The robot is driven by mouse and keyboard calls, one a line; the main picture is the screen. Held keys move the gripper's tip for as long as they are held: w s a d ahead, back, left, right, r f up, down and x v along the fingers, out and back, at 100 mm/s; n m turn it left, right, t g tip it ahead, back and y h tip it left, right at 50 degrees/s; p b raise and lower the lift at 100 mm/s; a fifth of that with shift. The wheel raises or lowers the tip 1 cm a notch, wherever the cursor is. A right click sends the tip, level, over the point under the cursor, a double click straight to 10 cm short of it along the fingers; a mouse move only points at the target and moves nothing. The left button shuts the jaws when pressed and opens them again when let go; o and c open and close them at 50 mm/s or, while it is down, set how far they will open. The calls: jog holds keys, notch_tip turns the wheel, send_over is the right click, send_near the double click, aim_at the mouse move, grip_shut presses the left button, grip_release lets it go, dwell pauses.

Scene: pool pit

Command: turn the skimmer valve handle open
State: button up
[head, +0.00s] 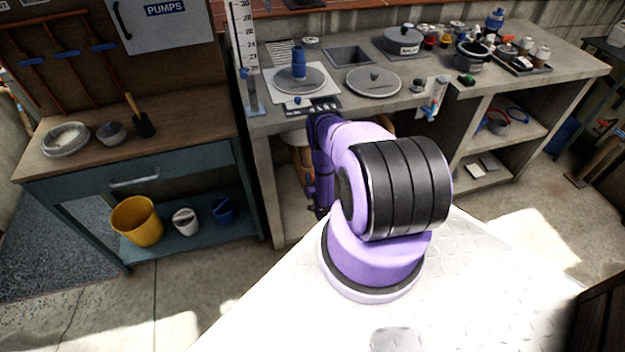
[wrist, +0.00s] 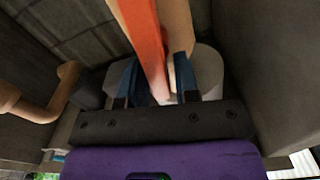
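The skimmer valve handle shows in the wrist view as a long orange-red bar (wrist: 143,35), running from the top edge down between my fingers. A tan pipe (wrist: 180,25) stands just behind and right of it. My gripper (wrist: 156,75) has its two blue fingers apart, one on each side of the bar. A gap shows on the right side of the bar; on the left the finger is very close, and contact is unclear. The bar's lower end is partly hidden near the gripper body. In the head view my arm hides the handle and gripper under the counter.
A bent tan pipe (wrist: 45,105) lies left of my gripper. A grey wall (wrist: 260,60) is close on the right. Above is the concrete counter (head: 330,108) with lids and pots. A wooden bench (head: 190,125) stands left, with a yellow bucket (head: 137,221) below.

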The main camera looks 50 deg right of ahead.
grip_shut()
jog(key=shift+a+n, duration=0.25)
jog(key=shift+n, duration=0.75)
jog(key=shift+o, duration=1.7)
grip_release()
jog(key=shift+w, duration=0.1)
jog(key=v, duration=1.1)
jog(key=shift+d, duration=0.15)
